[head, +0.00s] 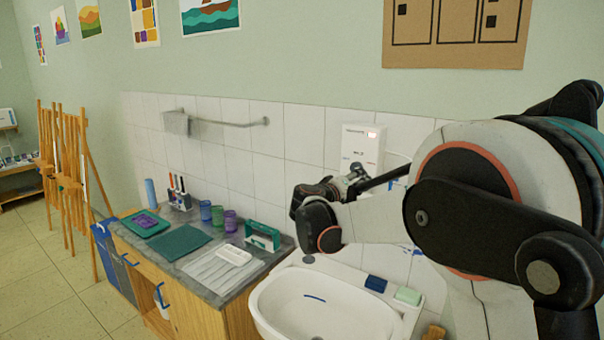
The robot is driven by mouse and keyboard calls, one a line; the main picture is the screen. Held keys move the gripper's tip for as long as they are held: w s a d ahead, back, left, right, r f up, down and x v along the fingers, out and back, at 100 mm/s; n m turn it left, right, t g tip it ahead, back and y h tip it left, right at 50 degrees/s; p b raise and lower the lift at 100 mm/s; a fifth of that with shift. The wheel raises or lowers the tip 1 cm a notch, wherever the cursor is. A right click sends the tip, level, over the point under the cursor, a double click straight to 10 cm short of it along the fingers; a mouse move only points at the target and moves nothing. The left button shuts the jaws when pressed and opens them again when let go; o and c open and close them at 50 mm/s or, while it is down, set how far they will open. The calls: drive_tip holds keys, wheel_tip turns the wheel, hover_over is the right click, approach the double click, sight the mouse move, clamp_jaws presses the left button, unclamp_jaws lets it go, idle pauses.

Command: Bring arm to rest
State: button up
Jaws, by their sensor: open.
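My arm reaches in from the right side of the head view and bends over the back of the sink. My gripper (354,178) shows as a small dark mechanism at the far end of the arm, in front of the tiled wall. It is open, and nothing is seen held in it. The nearer arm links partly hide it, and its fingertips are hard to make out.
A white sink (262,312) lies below the arm, with a blue sponge (376,284) and a green one (408,296) on its rim. A white dispenser (362,146) hangs close behind the gripper. The counter (150,258) at left holds cups, trays and a green holder (262,237).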

drive_tip(key=s+d+f+m+g+y+b, duration=0.1)
drive_tip(key=s+d+f, duration=0.1)
drive_tip(key=s, duration=0.6)
drive_tip(key=s+d+f+g+y+b, duration=0.1)
drive_tip(key=s+d+g+y, duration=0.15)
drive_tip(key=s, duration=0.55)
drive_tip(key=s+d+f+m+g+y+b, duration=0.1)
drive_tip(key=s+d+f+b, duration=0.15)
drive_tip(key=s, duration=0.55)
drive_tip(key=s+a+f+y+b, duration=0.1)
drive_tip(key=s+f, duration=0.3)
drive_tip(key=s, duration=0.3)
drive_tip(key=s+a+f+y, duration=0.2)
drive_tip(key=s+f, duration=0.2)
drive_tip(key=s, duration=0.3)
drive_tip(key=s+a+f+m+y+b, duration=0.1)
drive_tip(key=s+f, duration=0.3)
drive_tip(key=s, duration=0.4)
drive_tip(key=shift+a+g+y+b, duration=0.3)
drive_tip(key=shift+g+y, duration=0.15)
drive_tip(key=shift+y, duration=0.2)
